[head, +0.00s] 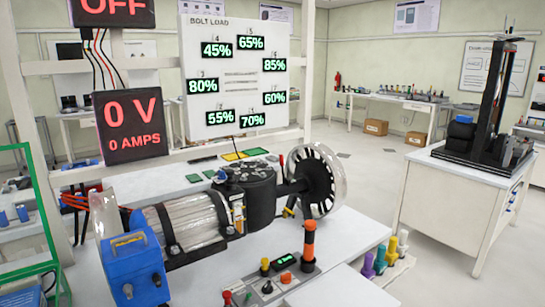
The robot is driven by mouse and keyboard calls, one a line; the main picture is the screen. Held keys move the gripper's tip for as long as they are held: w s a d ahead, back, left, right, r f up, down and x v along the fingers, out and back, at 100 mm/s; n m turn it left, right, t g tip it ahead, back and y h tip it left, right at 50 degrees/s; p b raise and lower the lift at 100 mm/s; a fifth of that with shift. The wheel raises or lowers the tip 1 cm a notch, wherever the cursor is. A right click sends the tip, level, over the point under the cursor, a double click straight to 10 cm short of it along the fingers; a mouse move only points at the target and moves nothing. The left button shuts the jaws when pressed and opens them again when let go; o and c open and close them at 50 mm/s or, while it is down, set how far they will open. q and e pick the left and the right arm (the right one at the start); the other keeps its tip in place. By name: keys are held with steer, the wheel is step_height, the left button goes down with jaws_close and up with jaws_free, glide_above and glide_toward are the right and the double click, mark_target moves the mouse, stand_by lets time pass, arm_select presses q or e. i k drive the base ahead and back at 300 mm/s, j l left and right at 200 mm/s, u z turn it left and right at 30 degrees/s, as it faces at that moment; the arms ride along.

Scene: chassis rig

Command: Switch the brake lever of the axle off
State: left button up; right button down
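The axle assembly stands on the white bench: a silver ribbed motor (185,222), a black round housing (250,190) and a clear-rimmed wheel (318,180) at its right end. A small yellow-tipped piece (290,211) shows by the hub, too small to tell whether it is a lever. An upright handle with an orange top and black middle (309,243) stands at the right of a grey control panel (268,291). I cannot tell for sure which of these is the brake lever. Neither of my grippers is in view.
A blue box (135,268) stands at the front left of the bench. Red displays (130,125) read OFF, 0 V and 0 AMPS. A bolt load board (235,75) hangs behind. Colored bottles (380,258) stand right of the bench. Open floor separates it from a white cabinet (440,200).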

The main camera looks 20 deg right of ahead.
mark_target(281, 156)
steer(key=i+l+u, duration=0.2)
steer(key=l+u, duration=0.15)
steer(key=l, duration=0.7)
steer(key=i+l+u, duration=0.1)
steer(key=l+u, duration=0.3)
steer(key=l, duration=0.6)
steer(key=k+l+u, duration=0.1)
steer(key=l+u, duration=0.25)
steer(key=l, duration=0.7)
